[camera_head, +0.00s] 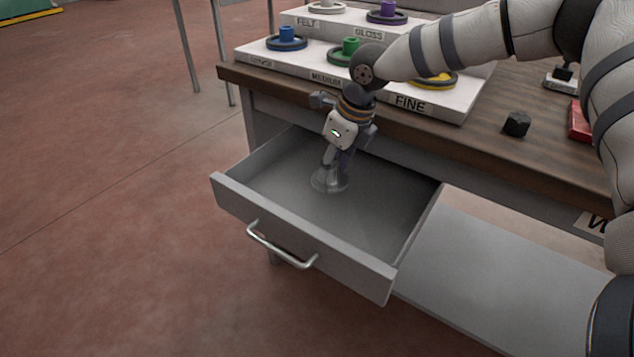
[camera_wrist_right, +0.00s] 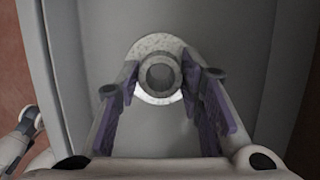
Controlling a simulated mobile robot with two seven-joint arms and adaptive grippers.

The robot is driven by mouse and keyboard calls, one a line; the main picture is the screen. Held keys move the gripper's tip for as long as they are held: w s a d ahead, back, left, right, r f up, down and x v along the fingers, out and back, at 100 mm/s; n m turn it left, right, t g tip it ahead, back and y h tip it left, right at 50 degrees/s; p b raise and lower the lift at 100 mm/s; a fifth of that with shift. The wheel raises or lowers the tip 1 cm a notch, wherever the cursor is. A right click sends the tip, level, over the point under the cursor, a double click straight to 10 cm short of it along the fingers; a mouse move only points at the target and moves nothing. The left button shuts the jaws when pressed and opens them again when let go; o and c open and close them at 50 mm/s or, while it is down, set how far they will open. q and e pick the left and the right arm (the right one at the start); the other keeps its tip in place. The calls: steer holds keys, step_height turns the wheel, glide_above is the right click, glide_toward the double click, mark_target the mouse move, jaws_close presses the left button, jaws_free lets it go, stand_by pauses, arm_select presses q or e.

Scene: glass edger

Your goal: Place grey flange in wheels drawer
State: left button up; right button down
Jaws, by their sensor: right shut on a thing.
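The grey flange (camera_wrist_right: 160,73), a round disc with a raised hollow hub, is between the fingers of my right gripper (camera_wrist_right: 160,85) in the right wrist view. In the head view the right gripper (camera_head: 331,165) points down inside the open grey drawer (camera_head: 300,251), shut on the flange (camera_head: 328,181). The flange is at or very near the drawer floor; I cannot tell whether it touches. The rest of the drawer is empty. My left gripper is not in view.
The wooden desk (camera_head: 491,142) is above the drawer, with tiered white racks (camera_head: 456,105) of colored wheels. A black block (camera_head: 516,123) and a red object (camera_head: 580,122) are at the right. A grey shelf (camera_head: 480,270) lies right of the drawer.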

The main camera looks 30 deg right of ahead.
mark_target(337, 165)
steer(key=shift+w+a+f, duration=0.2)
steer(key=shift+w+f, duration=0.8)
steer(key=shift+f, duration=0.1)
steer(key=shift+b+x, duration=0.5)
steer(key=shift+x, duration=1.5)
steer(key=c, duration=1.1)
jaws_free()
steer(key=shift+s+d+f, duration=0.1)
steer(key=shift+d, duration=0.05)
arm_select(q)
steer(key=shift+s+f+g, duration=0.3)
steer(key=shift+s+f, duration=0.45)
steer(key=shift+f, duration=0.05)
arm_select(e)
steer(key=p+v, duration=0.2)
steer(key=v, duration=1)
steer(key=shift+r, duration=0.25)
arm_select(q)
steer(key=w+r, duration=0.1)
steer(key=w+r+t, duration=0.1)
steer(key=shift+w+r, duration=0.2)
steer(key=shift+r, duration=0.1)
arm_select(e)
steer(key=shift+f, duration=0.1)
